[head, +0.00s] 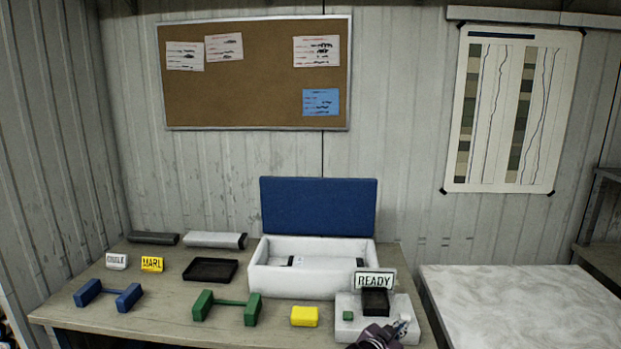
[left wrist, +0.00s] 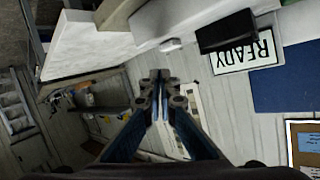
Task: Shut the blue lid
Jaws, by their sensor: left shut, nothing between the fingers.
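The blue lid (head: 318,206) stands upright, open, along the back edge of a white box (head: 310,285). The box holds pale pieces with dark ends. In the left wrist view the lid (left wrist: 285,82) is at the right edge, partly cut off. My left gripper (head: 402,324) is low at the front right of the bench, by the white block and apart from the lid. In the left wrist view its fingers (left wrist: 161,80) are together with nothing between them. My right gripper is not in view.
A READY sign (head: 374,281) and a black holder (head: 375,302) stand on a white block (head: 348,328) in front of the box. A yellow block (head: 304,316), green piece (head: 227,303) and black tray (head: 210,270) lie left. A pale table (head: 520,305) is at right.

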